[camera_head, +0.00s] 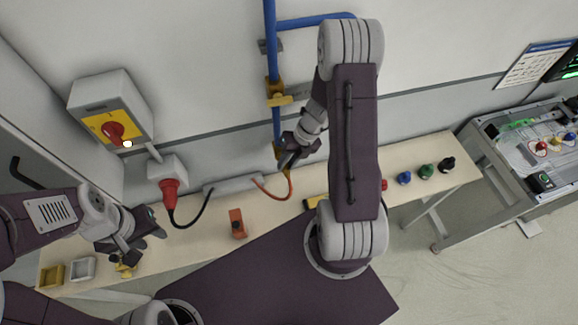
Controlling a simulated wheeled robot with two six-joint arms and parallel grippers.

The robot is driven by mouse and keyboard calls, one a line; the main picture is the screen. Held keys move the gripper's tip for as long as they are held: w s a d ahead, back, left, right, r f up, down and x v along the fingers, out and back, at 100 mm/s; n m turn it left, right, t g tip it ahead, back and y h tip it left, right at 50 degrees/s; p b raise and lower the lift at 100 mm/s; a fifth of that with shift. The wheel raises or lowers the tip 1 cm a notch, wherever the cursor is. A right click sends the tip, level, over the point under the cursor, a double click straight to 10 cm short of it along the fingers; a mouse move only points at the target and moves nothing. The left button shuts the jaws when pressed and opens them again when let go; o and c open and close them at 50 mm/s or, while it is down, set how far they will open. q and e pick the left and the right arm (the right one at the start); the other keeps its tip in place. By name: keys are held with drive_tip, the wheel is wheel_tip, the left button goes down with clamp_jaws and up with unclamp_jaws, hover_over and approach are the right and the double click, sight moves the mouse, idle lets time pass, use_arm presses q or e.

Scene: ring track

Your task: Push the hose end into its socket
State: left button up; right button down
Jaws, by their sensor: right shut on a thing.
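An orange hose (274,195) rises in a curve from the bench's back edge to my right gripper. My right gripper (287,162) is shut on the hose end, which is mostly hidden between its fingers. A blue pipe (276,126) comes down the wall just behind this gripper. A small yellow part (277,152) at the pipe's lower end, possibly the socket, is partly covered by the gripper. I cannot tell whether the hose end touches it. My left gripper (154,228) is open and empty over the left part of the bench.
A yellow valve (279,100) sits on the pipe. A switch box (110,112) and a red plug (169,193) with a black cable are on the wall at left. An orange block (237,223) stands on the bench (335,184). Coloured knobs (426,171) stand at right.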

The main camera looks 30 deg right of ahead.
drive_tip(key=shift+w+a, duration=0.1)
drive_tip(key=shift+w, duration=0.1)
drive_tip(key=shift+r, duration=0.1)
idle(0.6)
drive_tip(key=shift+p, duration=0.35)
drive_tip(key=shift+p, duration=0.55)
idle(0.9)
drive_tip(key=shift+w+d+p, duration=0.2)
drive_tip(key=shift+w+p, duration=0.35)
drive_tip(key=shift+w, duration=0.05)
drive_tip(key=c, duration=1.2)
unclamp_jaws()
drive_tip(key=shift+o, duration=0.2)
